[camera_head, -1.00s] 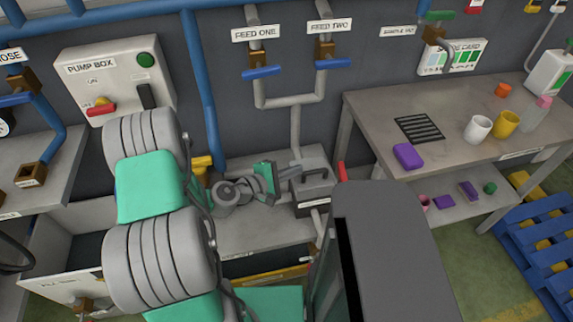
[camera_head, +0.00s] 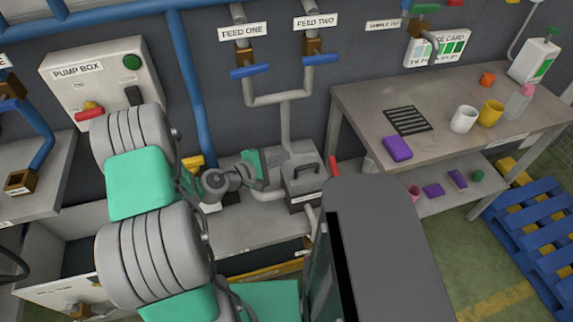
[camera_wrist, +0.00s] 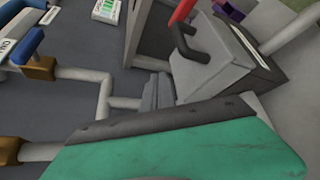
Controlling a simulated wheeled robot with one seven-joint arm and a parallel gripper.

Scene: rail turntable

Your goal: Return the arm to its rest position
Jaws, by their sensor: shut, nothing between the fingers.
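My gripper (camera_head: 280,158) is at the far end of my grey and green arm, low over the grey bench below the feed pipes. It is just left of a grey box with a dark handle (camera_head: 303,174). In the wrist view my gripper (camera_wrist: 158,92) has its grey fingers together with nothing between them. The handled box also shows there (camera_wrist: 215,68), close beside the fingers. I cannot tell whether they touch it. The green part of my gripper fills the bottom of that view.
The pump box (camera_head: 95,85) and blue-handled feed valves (camera_head: 250,70) are on the wall behind. At right stands a table (camera_head: 370,90) with a purple block (camera_head: 397,148), a white mug (camera_head: 463,119) and a yellow mug (camera_head: 491,113). Blue pallets (camera_head: 535,220) lie on the floor.

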